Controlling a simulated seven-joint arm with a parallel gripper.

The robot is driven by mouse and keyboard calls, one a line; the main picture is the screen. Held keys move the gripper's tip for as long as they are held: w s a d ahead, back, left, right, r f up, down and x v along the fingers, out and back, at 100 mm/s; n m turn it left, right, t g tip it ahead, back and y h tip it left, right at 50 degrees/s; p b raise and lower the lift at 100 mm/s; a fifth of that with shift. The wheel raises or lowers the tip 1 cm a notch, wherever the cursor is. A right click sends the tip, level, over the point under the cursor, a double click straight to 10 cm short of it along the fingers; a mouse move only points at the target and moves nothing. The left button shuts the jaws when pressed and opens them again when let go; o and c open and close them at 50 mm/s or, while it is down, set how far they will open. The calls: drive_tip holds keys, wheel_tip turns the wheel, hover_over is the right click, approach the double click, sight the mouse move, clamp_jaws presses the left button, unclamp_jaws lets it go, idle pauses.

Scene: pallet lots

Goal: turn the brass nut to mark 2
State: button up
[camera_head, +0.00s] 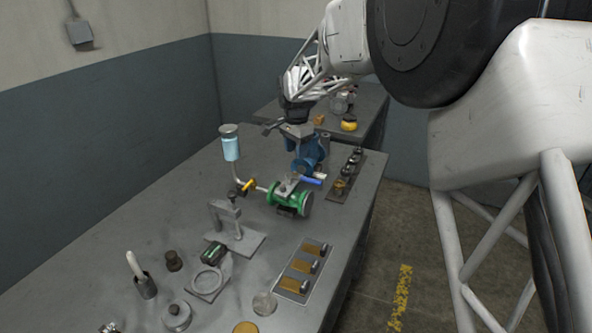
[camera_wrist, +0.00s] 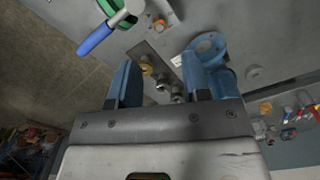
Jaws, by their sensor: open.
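The brass nut (camera_head: 340,187) sits at the near end of a dark strip plate (camera_head: 335,196) near the table's right edge. It also shows in the wrist view (camera_wrist: 147,68), between my fingers in the picture and below them, apart from both. My gripper (camera_wrist: 158,65) is open and empty, its two blue fingers spread. In the head view my gripper (camera_head: 298,142) hangs over the table, behind and left of the nut, near a blue casting (camera_head: 312,155). The number marks are too small to read.
Several steel fittings (camera_head: 356,158) stand on the same plate behind the nut. A green valve (camera_head: 290,200) with a blue handle (camera_head: 311,181) stands to the left, joined to a pipe and jar (camera_head: 230,145). A grey bracket (camera_head: 235,222) and small parts fill the front.

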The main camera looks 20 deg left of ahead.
sight(295, 172)
drive_tip(key=shift+m, duration=0.3)
drive_tip(key=shift+f, duration=0.2)
drive_tip(key=shift+f, duration=3.75)
drive_tip(key=shift+c, duration=0.2)
clamp_jaws()
drive_tip(key=shift+a+n, duration=0.1)
drive_tip(key=shift+n, duration=2.3)
